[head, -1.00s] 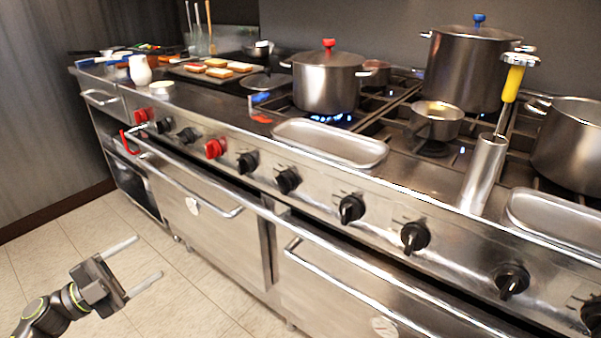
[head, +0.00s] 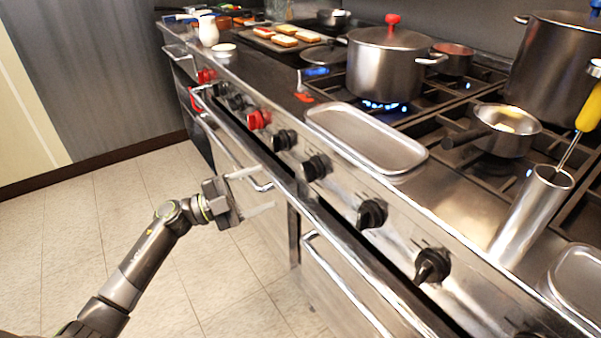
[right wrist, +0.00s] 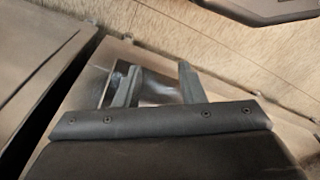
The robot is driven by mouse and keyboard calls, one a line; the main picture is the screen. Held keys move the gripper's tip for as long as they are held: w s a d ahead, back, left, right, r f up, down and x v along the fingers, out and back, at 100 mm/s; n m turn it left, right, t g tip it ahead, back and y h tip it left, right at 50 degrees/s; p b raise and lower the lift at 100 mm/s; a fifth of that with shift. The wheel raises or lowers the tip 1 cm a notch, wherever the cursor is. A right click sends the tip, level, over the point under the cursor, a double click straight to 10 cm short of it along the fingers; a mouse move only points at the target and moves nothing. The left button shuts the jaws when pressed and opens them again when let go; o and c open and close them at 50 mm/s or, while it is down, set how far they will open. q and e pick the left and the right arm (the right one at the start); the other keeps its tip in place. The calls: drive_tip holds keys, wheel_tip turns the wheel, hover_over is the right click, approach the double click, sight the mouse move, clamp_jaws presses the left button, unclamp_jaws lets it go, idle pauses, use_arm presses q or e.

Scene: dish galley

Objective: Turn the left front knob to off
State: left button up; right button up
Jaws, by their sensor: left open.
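A row of knobs runs along the stove's steel front in the head view. A red knob (head: 258,119) sits mid-row, with black knobs (head: 285,139), (head: 316,166), (head: 371,212) and (head: 432,265) to its right. More knobs, some red (head: 205,75), are at the far left. I cannot tell which is the left front knob. A blue flame (head: 382,106) burns under the pot with the red lid knob (head: 393,45). My left gripper (head: 266,189) is open and empty, below the knob row by the oven handle. My right gripper (right wrist: 156,82) is open and empty in the right wrist view.
A steel oven handle rail (head: 262,152) runs in front of the knobs. A steel tray (head: 365,140), a saucepan (head: 505,130) and a cylinder with a yellow-handled tool (head: 530,215) stand on the stove. The tiled floor (head: 110,215) at left is clear.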

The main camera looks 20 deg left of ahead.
sight(304, 172)
use_arm(q)
drive_tip(key=x, duration=0.9)
drive_tip(key=shift+w+d+r, duration=0.1)
drive_tip(key=shift+w+d, duration=0.1)
drive_tip(key=shift+d, duration=0.1)
use_arm(e)
drive_tip(key=shift+f, duration=0.4)
use_arm(q)
drive_tip(key=shift+c, duration=0.3)
use_arm(e)
drive_tip(key=shift+w, duration=0.1)
use_arm(q)
drive_tip(key=c, duration=0.9)
use_arm(e)
drive_tip(key=shift+d+r, duration=0.1)
drive_tip(key=shift+d, duration=0.05)
